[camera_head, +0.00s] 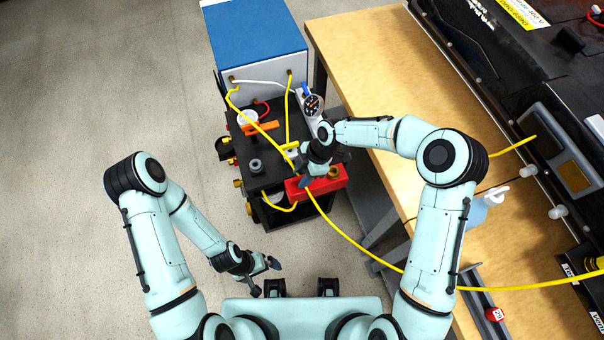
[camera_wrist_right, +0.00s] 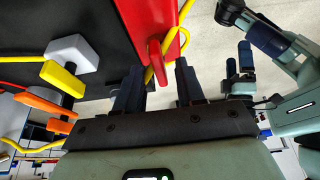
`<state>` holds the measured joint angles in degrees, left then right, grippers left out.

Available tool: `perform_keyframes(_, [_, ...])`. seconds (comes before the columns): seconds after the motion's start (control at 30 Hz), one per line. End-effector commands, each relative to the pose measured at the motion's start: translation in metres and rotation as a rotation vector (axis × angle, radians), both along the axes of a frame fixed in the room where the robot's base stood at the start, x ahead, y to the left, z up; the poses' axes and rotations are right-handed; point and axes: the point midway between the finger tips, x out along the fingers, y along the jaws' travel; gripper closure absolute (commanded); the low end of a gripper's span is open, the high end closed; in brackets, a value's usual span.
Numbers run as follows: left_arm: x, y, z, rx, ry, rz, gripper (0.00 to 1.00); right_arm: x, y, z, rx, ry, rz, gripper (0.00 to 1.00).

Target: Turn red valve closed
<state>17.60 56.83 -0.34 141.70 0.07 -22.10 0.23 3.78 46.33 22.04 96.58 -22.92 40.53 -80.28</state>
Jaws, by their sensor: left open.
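A red valve block (camera_head: 325,186) sits at the front edge of the black cart top in the head view. In the right wrist view a red lever handle (camera_wrist_right: 154,55) stands out from the red body (camera_wrist_right: 150,18). My right gripper (camera_wrist_right: 160,85) is open, with its dark fingers either side of the handle's end and a gap to each finger. In the head view this gripper (camera_head: 304,180) is at the block's left part and largely hides the handle. My left gripper (camera_head: 263,282) is open and empty, low over the floor, away from the cart.
A yellow hose (camera_head: 345,238) passes close by the valve. A wooden bench (camera_head: 370,60) stands right. Floor at left is clear.

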Motion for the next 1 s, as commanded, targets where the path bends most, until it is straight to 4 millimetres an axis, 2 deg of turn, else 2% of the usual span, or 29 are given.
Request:
perform_keyframes(0.33, [0.000,0.000,0.000,0.000,0.000,0.000,0.00,0.000,0.002,-0.004,0.000,0.000,0.001,0.62])
perform_keyframes(0.43, [0.000,0.000,0.000,0.000,0.000,0.000,0.00,0.000,0.002,-0.004,0.000,0.000,0.000,0.94])
perform_keyframes(0.47, [0.000,0.000,0.000,0.000,0.000,0.000,0.00,0.000,0.002,-0.004,0.000,0.000,0.000,1.00])
perform_keyframes(0.77, [-0.002,0.000,-0.003,0.000,0.002,0.000,0.00,-0.001,0.002,-0.004,0.000,-0.001,-0.013,1.00])
perform_keyframes(1.0, [-0.011,0.000,-0.020,0.000,0.012,0.000,0.00,-0.001,0.002,-0.005,0.001,-0.004,-0.108,1.00])
